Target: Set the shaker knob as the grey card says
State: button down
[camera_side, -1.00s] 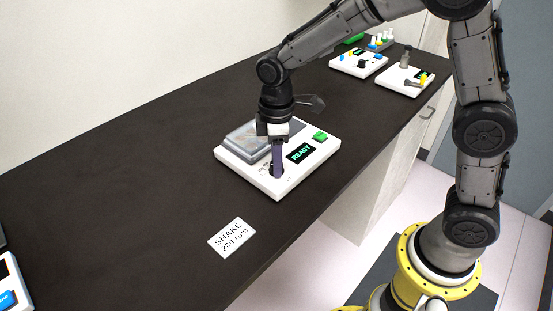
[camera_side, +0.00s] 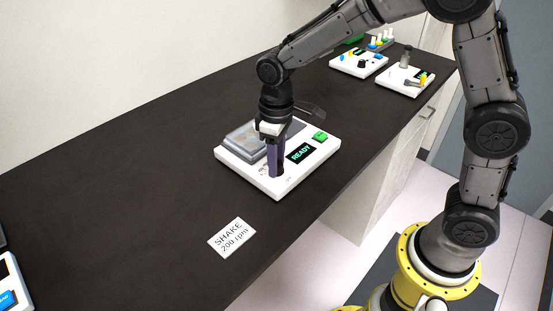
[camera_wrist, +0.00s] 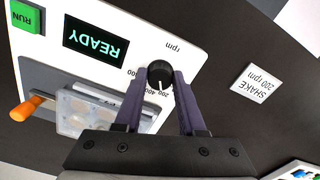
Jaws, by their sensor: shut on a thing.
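The white shaker (camera_side: 283,190) stands on the dark bench, its green-lit display (camera_side: 300,152) reading READY. Its black knob (camera_wrist: 160,73) has a white pointer line, which lies toward the bottom of the wrist view, near the upside-down 200 mark. Marks for 400 and a higher value curve to the left, partly hidden by a finger. My gripper (camera_side: 277,173) points down, its purple fingers (camera_wrist: 162,78) shut on either side of the knob. In the side view they hide the knob. The grey card (camera_side: 232,238) lies in front of the shaker and reads SHAKE 200 rpm.
A green RUN button (camera_side: 320,136) sits on the shaker's corner. A clear-lidded plate (camera_wrist: 85,112) with an orange-handled part (camera_wrist: 27,108) beside it is on the shaker. Other white devices (camera_side: 358,63) stand at the bench's far end. The bench between card and shaker is clear.

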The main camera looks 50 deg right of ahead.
dwell(0.4)
jog(key=c, duration=0.5)
grip_release()
notch_tip(320, 180, up, 14)
